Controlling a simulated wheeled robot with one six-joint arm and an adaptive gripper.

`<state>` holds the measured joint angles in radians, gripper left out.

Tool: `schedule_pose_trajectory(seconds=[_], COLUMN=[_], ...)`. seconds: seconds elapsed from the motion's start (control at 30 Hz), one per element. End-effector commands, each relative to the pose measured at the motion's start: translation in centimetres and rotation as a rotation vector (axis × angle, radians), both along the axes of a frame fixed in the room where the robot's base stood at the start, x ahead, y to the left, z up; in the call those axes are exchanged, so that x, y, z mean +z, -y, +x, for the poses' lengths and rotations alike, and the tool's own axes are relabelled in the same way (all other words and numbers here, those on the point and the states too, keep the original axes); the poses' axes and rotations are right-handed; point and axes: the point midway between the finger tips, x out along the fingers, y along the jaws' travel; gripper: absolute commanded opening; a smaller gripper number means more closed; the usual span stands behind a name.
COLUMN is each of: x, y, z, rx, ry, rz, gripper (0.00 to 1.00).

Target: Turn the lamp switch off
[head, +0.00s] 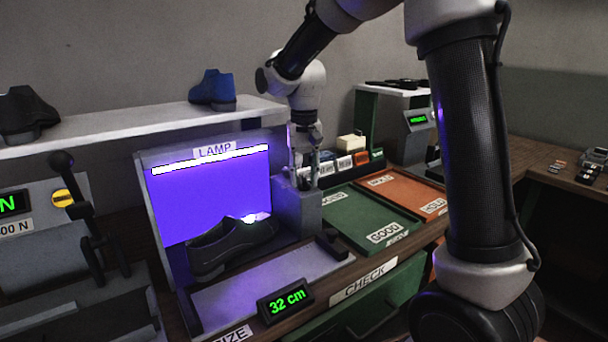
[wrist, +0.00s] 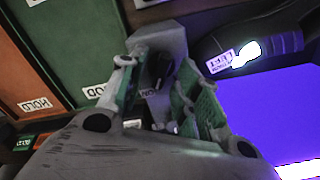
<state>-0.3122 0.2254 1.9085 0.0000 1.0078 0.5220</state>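The lamp (head: 208,200) is a box with a glowing violet back panel and a bright white strip under its LAMP label; it is lit. A grey switch box (head: 297,212) stands at its right side. My gripper (head: 305,180) points down just over this box. In the wrist view my gripper (wrist: 160,90) is open, its green-padded fingers apart, with nothing held. Between them the grey box shows a dark switch (wrist: 157,68) and a partly hidden label that seems to read ON. I cannot tell whether a finger touches the switch.
A black shoe (head: 232,246) lies in front of the lit panel. Green (head: 365,222) and orange (head: 408,192) trays lie right of the switch box. A shelf (head: 130,128) with a blue shoe (head: 213,88) runs above the lamp. A 32 cm display (head: 286,301) stands in front.

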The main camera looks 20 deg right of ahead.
Motion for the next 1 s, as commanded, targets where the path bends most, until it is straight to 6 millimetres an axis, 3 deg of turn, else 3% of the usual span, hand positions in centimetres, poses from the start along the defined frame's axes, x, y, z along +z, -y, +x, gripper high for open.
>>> schedule_pose_trajectory(seconds=[0.13, 0.3, 0.33, 0.67, 1.0], x=[0.02, 0.04, 0.04, 0.05, 0.07], y=[0.00, 0.00, 0.00, -0.01, -0.09], z=[0.00, 0.00, 0.00, 0.00, 0.02], rx=[0.000, 0.000, 0.000, 0.016, 0.192], ry=[0.000, 0.000, 0.000, 0.000, 0.000], rz=[0.000, 0.000, 0.000, 0.000, 0.000], gripper=[0.33, 0.02, 0.00, 0.00, 0.00])
